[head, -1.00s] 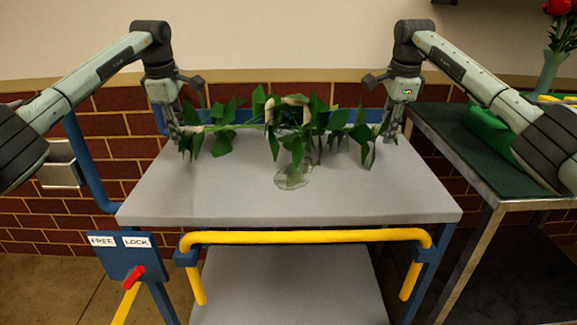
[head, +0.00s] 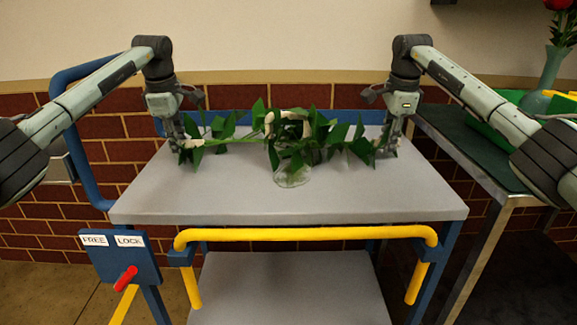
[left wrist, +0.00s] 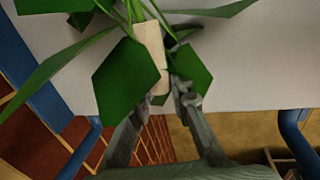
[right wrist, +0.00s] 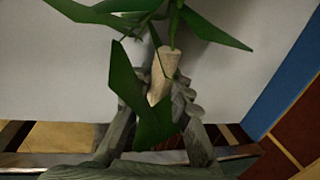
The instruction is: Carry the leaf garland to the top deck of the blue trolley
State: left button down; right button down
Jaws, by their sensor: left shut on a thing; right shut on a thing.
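The leaf garland (head: 325,130) is a green leafy strand with pale beige pieces at its ends and a beige loop near its middle. It is stretched level between my grippers, over the grey top deck (head: 330,205) of the blue trolley. My left gripper (head: 186,150) is shut on its left end; the left wrist view shows a beige end piece (left wrist: 150,50) between the fingers. My right gripper (head: 385,148) is shut on the right end, with another beige piece (right wrist: 163,75) at the fingers. I cannot tell whether the leaves touch the deck.
A clear glass object (head: 292,175) shows on the deck below the garland's middle. A yellow handle (head: 305,235) runs along the trolley's front. A red lever (head: 125,277) sits under FREE and LOCK labels. A dark-topped table (head: 455,135) stands right, with a vase (head: 548,75) of red flowers.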

pick_arm(q)
jog(key=c, duration=1.4)
grip_release()
jog(key=shift+f, duration=0.2)
pick_arm(e)
jog(key=c, duration=1.4)
grip_release()
jog(key=shift+f, duration=0.2)
jog(key=shift+r, duration=0.1)
pick_arm(q)
jog(key=r, duration=0.4)
jog(key=s+r, duration=0.1)
jog(key=r, duration=0.2)
jog(key=s+r, duration=0.1)
jog(key=r, duration=0.3)
jog(key=shift+s+r, duration=0.2)
jog(key=shift+r, duration=0.15)
pick_arm(e)
jog(key=r, duration=0.4)
jog(key=s+r, duration=0.1)
jog(key=r, duration=0.2)
jog(key=s+r, duration=0.1)
jog(key=r, duration=0.3)
jog(key=shift+s+r, duration=0.2)
jog(key=shift+r, duration=0.1)
